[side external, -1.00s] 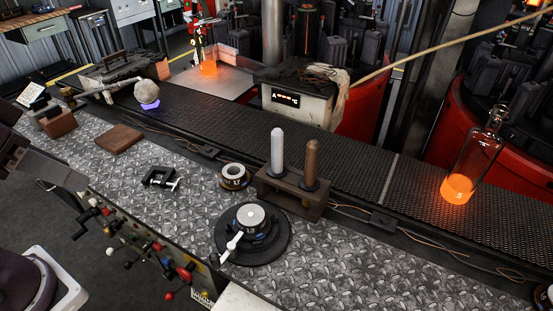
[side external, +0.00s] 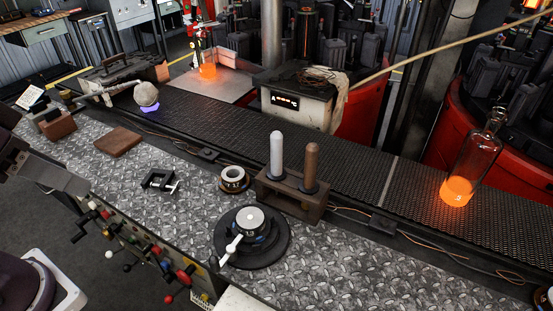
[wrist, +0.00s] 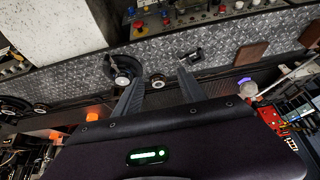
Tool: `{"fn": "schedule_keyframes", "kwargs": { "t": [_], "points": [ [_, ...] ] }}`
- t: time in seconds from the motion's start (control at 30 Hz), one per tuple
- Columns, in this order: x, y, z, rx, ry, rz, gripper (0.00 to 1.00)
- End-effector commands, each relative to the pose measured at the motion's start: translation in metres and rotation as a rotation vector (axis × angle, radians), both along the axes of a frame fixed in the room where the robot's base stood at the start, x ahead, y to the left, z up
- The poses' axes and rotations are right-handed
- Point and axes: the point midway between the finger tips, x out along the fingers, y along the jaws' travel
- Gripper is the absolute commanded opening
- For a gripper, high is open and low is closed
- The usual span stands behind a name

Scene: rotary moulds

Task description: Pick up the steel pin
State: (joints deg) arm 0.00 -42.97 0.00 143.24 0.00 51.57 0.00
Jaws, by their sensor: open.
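The steel pin (side external: 276,152) is pale grey with a rounded top. It stands upright in a dark brown rack (side external: 292,203), left of a brown pin (side external: 311,165), in the side view. My gripper (wrist: 160,77) is open and empty in the wrist view, its two fingers apart. At the left edge of the side view, part of my arm shows far left of the rack. I cannot make out the steel pin in the wrist view; my fingers and gripper body cover much of that area.
A round black mould (side external: 272,248) with a white handle stands in front of the rack. A small ring (side external: 234,178), a black clamp (side external: 161,181) and a brown block (side external: 118,142) lie to the left. A glowing bottle (side external: 475,165) stands on the conveyor. The plate right of the rack is mostly clear.

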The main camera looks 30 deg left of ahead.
Motion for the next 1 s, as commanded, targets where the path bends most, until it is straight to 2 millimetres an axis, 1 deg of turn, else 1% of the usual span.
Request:
{"fn": "schedule_keyframes", "kwargs": {
  "t": [0.07,0.13,0.17,0.2,0.27,0.3,0.37,0.4,0.43,0.47,0.5,0.57,0.6,0.67,0.7,0.77,0.8,0.87,1.0],
  "points": [
    [0.002,-0.001,0.002,0.005,0.003,-0.011,0.48],
    [0.016,-0.004,0.013,0.029,0.023,-0.077,0.48],
    [0.027,-0.006,0.02,0.048,0.038,-0.13,0.48],
    [0.047,-0.012,0.031,0.081,0.061,-0.223,0.48],
    [0.084,-0.025,0.045,0.139,0.104,-0.397,0.48],
    [0.111,-0.036,0.051,0.177,0.131,-0.524,0.48],
    [0.152,-0.055,0.051,0.232,0.167,-0.715,0.48],
    [0.178,-0.07,0.047,0.266,0.189,-0.844,0.48],
    [0.197,-0.083,0.042,0.289,0.205,-0.941,0.48],
    [0.215,-0.096,0.034,0.312,0.219,-1.038,0.48],
    [0.237,-0.114,0.021,0.339,0.236,-1.165,0.48],
    [0.263,-0.139,-0.002,0.373,0.254,-1.34,0.48],
    [0.276,-0.154,-0.018,0.39,0.264,-1.443,0.48],
    [0.289,-0.172,-0.038,0.409,0.272,-1.56,0.48],
    [0.295,-0.177,-0.048,0.417,0.279,-1.614,0.48],
    [0.3,-0.173,-0.062,0.423,0.31,-1.661,0.48],
    [0.302,-0.166,-0.069,0.424,0.334,-1.677,0.48],
    [0.303,-0.159,-0.077,0.423,0.359,-1.689,0.48],
    [0.304,-0.157,-0.095,0.423,0.366,-1.694,0.48]
  ]
}}
